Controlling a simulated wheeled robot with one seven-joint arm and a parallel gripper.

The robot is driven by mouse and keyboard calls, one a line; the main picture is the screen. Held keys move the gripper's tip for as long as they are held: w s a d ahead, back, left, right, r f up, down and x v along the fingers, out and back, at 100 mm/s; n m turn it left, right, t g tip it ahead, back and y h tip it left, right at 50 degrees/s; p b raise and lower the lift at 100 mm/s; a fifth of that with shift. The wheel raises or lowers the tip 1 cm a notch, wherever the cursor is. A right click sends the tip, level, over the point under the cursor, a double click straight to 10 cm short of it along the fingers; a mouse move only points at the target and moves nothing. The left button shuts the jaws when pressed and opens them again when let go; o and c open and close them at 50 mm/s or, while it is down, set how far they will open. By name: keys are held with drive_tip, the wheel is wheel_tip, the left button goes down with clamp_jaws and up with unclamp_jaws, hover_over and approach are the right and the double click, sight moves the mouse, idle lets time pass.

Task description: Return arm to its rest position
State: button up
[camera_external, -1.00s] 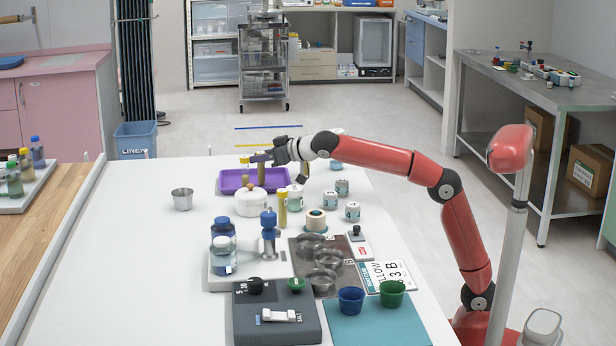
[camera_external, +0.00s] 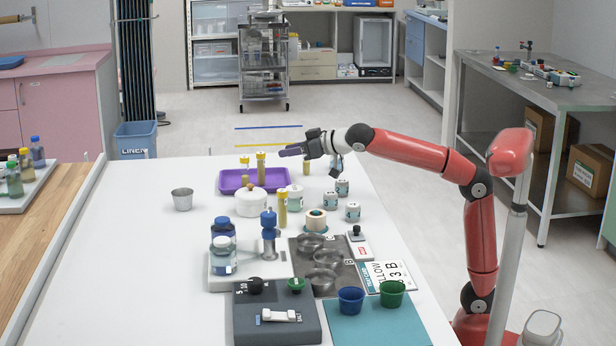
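My gripper (camera_external: 291,151) is in the air above the right part of the purple tray (camera_external: 229,184), clear of the table items. It is seen from the side and small, so whether its fingers are apart cannot be told. No object shows in it. My red arm reaches in from the right side of the table, with its elbow bent and its forearm running left to the gripper. Yellow-capped tubes (camera_external: 261,163) stand upright at the tray, one of them (camera_external: 245,172) near its middle.
On the white table (camera_external: 130,260) stand a white pot (camera_external: 251,202), a metal cup (camera_external: 182,199), small labelled jars (camera_external: 352,211), a blue-topped stand (camera_external: 269,236), metal dishes (camera_external: 325,259), a blue cup (camera_external: 351,300) and a green cup (camera_external: 392,293). The table's left part is clear.

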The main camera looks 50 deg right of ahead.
drive_tip(key=shift+v, duration=0.95)
drive_tip(key=s+d+f+n+h+p, duration=0.1)
drive_tip(key=s+d+f+h+p, duration=0.2)
drive_tip(key=s+d, duration=0.5)
drive_tip(key=s+d+f+n+h+p, duration=0.1)
drive_tip(key=s+d+f+p, duration=0.3)
drive_tip(key=d, duration=0.8)
drive_tip(key=s+d+f+m+g, duration=0.1)
drive_tip(key=s+d+f, duration=0.1)
drive_tip(key=f, duration=0.3)
drive_tip(key=s+d+f+m+g+h, duration=0.1)
drive_tip(key=s+d+f+g, duration=0.1)
drive_tip(key=s+f, duration=0.3)
drive_tip(key=shift+d, duration=0.6)
drive_tip(key=shift+o, duration=0.8)
drive_tip(key=s+f+m+g, duration=0.3)
drive_tip(key=s+f+g, duration=0.2)
drive_tip(key=s+f, duration=0.3)
wheel_tip(320, 180, down, 2)
drive_tip(key=shift+s+d+f+y, duration=0.15)
drive_tip(key=shift+s+d+y, duration=0.15)
drive_tip(key=shift+y, duration=0.1)
drive_tip(key=shift+o, duration=1.1)
drive_tip(key=shift+s+a+f, duration=0.1)
drive_tip(key=shift+s+f, duration=0.1)
drive_tip(key=shift+s, duration=0.05)
